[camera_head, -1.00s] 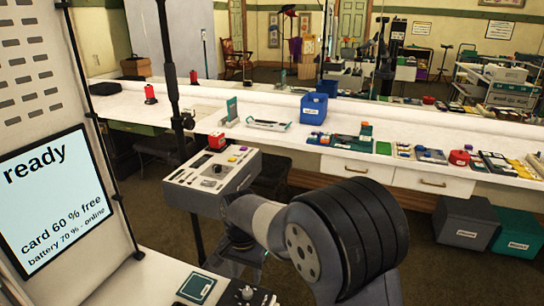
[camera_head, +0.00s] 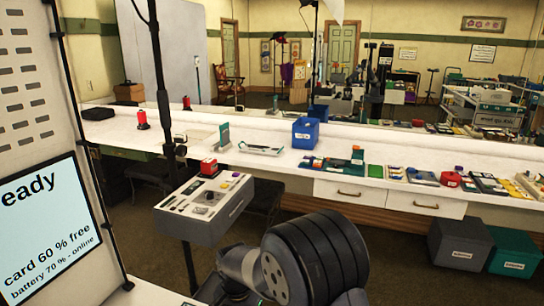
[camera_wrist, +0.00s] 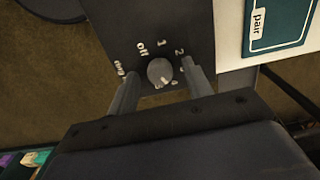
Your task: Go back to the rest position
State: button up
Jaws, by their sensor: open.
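In the wrist view, my gripper (camera_wrist: 160,72) is open, with one finger on each side of a round grey knob (camera_wrist: 159,71). The knob sits on a dark panel (camera_wrist: 185,22) marked "off", "1", "2" and other labels that are hard to read. I see gaps beside the knob, and nothing is held. How far the fingertips are above the panel is hard to tell. In the head view my dark arm fills the bottom middle, and my gripper cannot be made out there.
A teal "pair" card (camera_wrist: 280,25) lies beside the panel. In the head view, a grey control box (camera_head: 205,207) stands left of my arm. A long white counter (camera_head: 270,165) with a blue bin (camera_head: 305,133) runs behind. A "ready" screen (camera_head: 40,230) stands at left.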

notch_tip(320, 180, up, 10)
notch_tip(320, 180, down, 11)
jog(key=shift+r, duration=0.15)
jog(key=shift+r+n, duration=0.25)
jog(key=shift+n, duration=0.15)
jog(key=n, duration=0.3)
jog(key=shift+n, duration=0.4)
jog(key=n+p, duration=0.1)
jog(key=n, duration=0.6)
jog(key=n+p, duration=0.1)
jog(key=n, duration=0.4)
jog(key=shift+n+p, duration=0.3)
jog(key=n+p, duration=0.2)
jog(key=n, duration=0.4)
